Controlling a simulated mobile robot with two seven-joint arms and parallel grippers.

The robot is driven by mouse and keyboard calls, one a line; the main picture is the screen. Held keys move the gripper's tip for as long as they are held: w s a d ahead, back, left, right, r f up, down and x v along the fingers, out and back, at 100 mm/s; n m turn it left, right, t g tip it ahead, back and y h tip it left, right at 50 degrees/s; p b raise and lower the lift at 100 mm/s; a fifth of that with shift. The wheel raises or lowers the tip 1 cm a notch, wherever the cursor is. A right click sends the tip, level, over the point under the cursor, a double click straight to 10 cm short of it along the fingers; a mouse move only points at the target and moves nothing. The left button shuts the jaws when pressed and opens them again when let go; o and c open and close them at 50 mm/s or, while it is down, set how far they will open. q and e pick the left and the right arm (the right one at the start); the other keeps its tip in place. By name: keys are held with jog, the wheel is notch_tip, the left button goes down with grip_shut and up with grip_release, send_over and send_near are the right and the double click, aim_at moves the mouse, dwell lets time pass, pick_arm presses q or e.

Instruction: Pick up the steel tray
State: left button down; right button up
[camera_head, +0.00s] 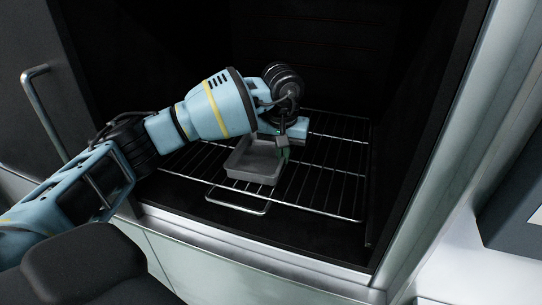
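The steel tray (250,176) is a small grey rectangular pan. It rests on a wire rack (318,190) inside a dark, open cabinet. My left arm reaches in from the left, and my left gripper (283,152) is at the tray's right side, close to its rim. The finger tips overlap the tray's right edge in the picture. I cannot tell whether they touch it or are closed on it. The arm and gripper hide part of the tray's far side. My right gripper is not in view.
The cabinet has dark side walls and a pale metal front sill (255,254). The rack has a wire loop handle (238,208) at its front. A door with a metal handle (38,95) stands open at the left. The rack is bare to the tray's right.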

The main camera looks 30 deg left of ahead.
pick_arm(q)
jog(key=shift+r, duration=0.15)
jog(key=shift+r, duration=0.6)
notch_tip(320, 180, up, 2)
jog(key=shift+r+b, duration=0.1)
jog(key=shift+b, duration=0.25)
jog(key=s+d, duration=0.3)
jog(key=s, duration=0.4)
jog(key=s+d+r, duration=0.1)
jog(key=s+d, duration=0.2)
jog(key=s, duration=0.4)
jog(key=shift+s+d+r+b, duration=0.15)
jog(key=shift+s+d+b, duration=0.1)
jog(key=shift+s+b, duration=0.1)
